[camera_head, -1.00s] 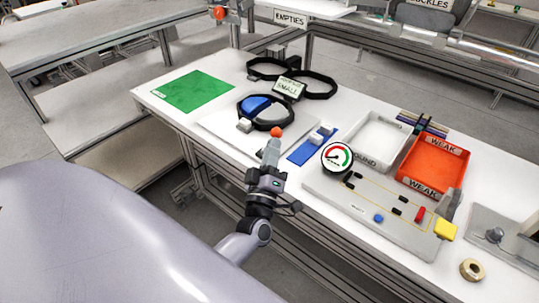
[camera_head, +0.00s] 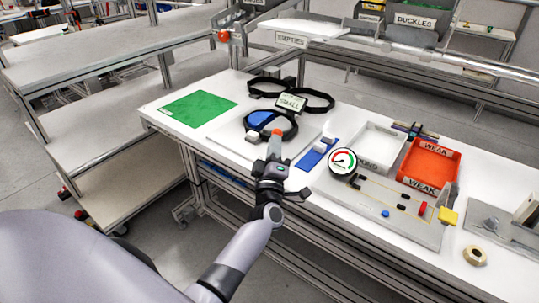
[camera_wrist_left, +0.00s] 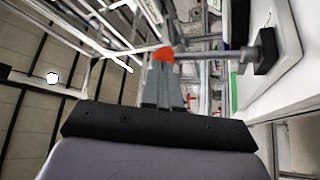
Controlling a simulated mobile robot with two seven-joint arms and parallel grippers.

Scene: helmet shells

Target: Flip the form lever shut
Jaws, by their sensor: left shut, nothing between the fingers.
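The form (camera_head: 247,124) is a black ring with a blue half inside, on a white plate (camera_head: 222,134) on the bench. An orange knob (camera_head: 277,131) shows at the ring's front edge. In the left wrist view the knob (camera_wrist_left: 163,54) sits on a grey lever rod (camera_wrist_left: 215,53) that runs right to a black block (camera_wrist_left: 266,50). My left gripper (camera_head: 275,142) is shut and empty, its fingertips at the knob. In the left wrist view the fingers (camera_wrist_left: 163,72) overlap the knob's near side; I cannot tell whether they touch. My right gripper is not in view.
A green mat (camera_head: 198,109) lies left of the plate. A SMALL sign (camera_head: 291,103) stands behind the ring. Right of it are a blue strip (camera_head: 318,154), a dial gauge (camera_head: 342,161), a white tray (camera_head: 378,146) and an orange WEAK bin (camera_head: 430,164).

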